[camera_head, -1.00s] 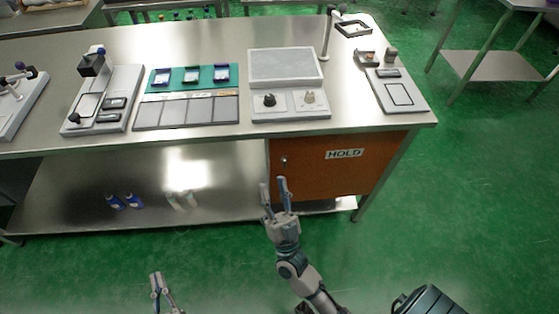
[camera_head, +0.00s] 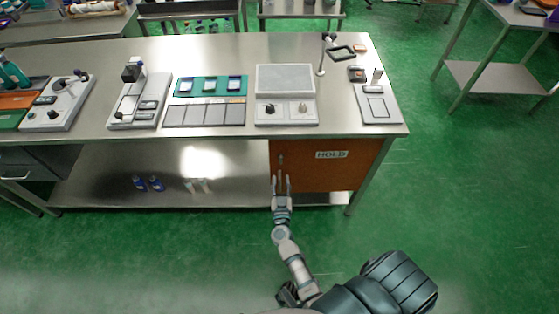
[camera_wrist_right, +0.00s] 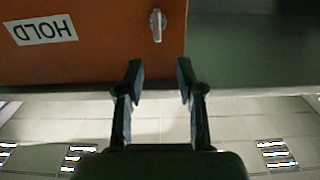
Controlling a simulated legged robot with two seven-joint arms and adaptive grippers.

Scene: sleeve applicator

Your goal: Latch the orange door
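The orange door (camera_head: 325,175) with a white HOLD label (camera_head: 331,155) is under the right end of the steel bench. It looks about flush with the front; I cannot tell whether a small gap remains. Its small metal latch handle (camera_head: 281,158) is near the door's left edge. In the right wrist view, which is upside down, the handle (camera_wrist_right: 157,25) stands lengthwise up and down on the orange door (camera_wrist_right: 105,55). My right gripper (camera_head: 281,179) is open and empty, its fingers (camera_wrist_right: 160,78) pointing at the door, apart from the handle. My left gripper is out of view.
The steel bench top (camera_head: 225,55) carries several fixtures and trays. Left of the door is an open lower shelf (camera_head: 235,180) with blue bottles (camera_head: 148,184) and pale bottles (camera_head: 198,185).

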